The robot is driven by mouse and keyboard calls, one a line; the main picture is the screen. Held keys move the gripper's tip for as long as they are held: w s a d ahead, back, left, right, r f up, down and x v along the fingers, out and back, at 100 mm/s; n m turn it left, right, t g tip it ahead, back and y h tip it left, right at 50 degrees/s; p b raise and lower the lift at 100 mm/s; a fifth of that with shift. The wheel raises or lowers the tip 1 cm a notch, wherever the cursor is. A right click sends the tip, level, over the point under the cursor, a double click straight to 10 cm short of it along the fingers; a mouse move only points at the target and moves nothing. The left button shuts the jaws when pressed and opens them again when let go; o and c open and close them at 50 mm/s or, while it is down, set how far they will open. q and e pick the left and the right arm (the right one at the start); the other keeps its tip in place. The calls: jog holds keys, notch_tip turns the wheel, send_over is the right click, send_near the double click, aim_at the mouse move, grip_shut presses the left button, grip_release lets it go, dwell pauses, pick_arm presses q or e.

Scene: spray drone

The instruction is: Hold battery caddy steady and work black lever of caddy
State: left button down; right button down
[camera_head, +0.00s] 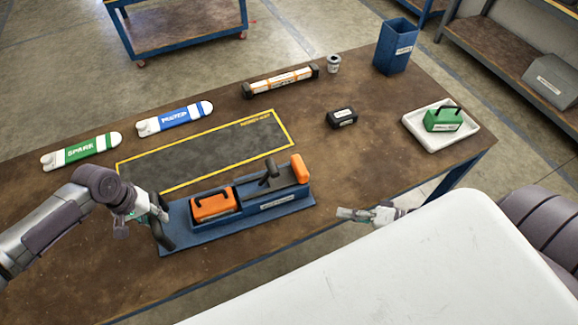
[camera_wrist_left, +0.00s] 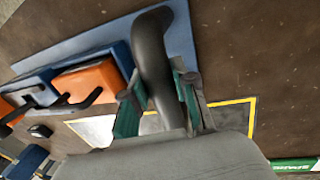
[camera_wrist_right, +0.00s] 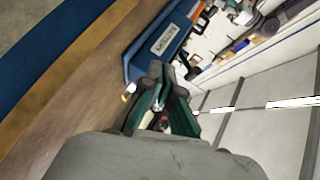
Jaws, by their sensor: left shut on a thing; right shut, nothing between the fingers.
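The blue battery caddy (camera_head: 183,238) lies near the table's front edge, with an orange battery (camera_head: 212,206) in its left part. The black lever (camera_head: 268,172) stands up right of the battery, and an orange block (camera_head: 299,168) is at the far right end. My left gripper (camera_head: 158,208) is shut on the black handle (camera_head: 165,236) at the caddy's left end. In the left wrist view its fingers (camera_wrist_left: 158,92) flank the curved handle (camera_wrist_left: 152,45). My right gripper (camera_head: 345,214) is shut and empty, right of the caddy and apart from it.
Behind the caddy lies a dark mat (camera_head: 190,165) with a yellow border. Blue (camera_head: 175,118) and green (camera_head: 80,151) labelled pieces lie left. A black box (camera_head: 342,117), a white tray (camera_head: 415,122) with a green battery (camera_head: 444,119), and a blue bin (camera_head: 395,50) are farther right.

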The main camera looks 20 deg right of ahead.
aim_at(302, 168)
jog(key=w+d+r+m+t, duration=0.1)
jog(key=w+r+m+t, duration=0.2)
jog(key=w+r, duration=0.45)
jog(key=shift+y, duration=0.4)
jog(key=x, duration=1)
jog(key=shift+w+f, duration=0.2)
jog(key=shift+w, duration=0.25)
jog(key=shift+a+f, duration=0.1)
jog(key=shift+a, duration=1.8)
jog(key=shift+a+r, duration=0.2)
jog(key=shift+r, duration=0.05)
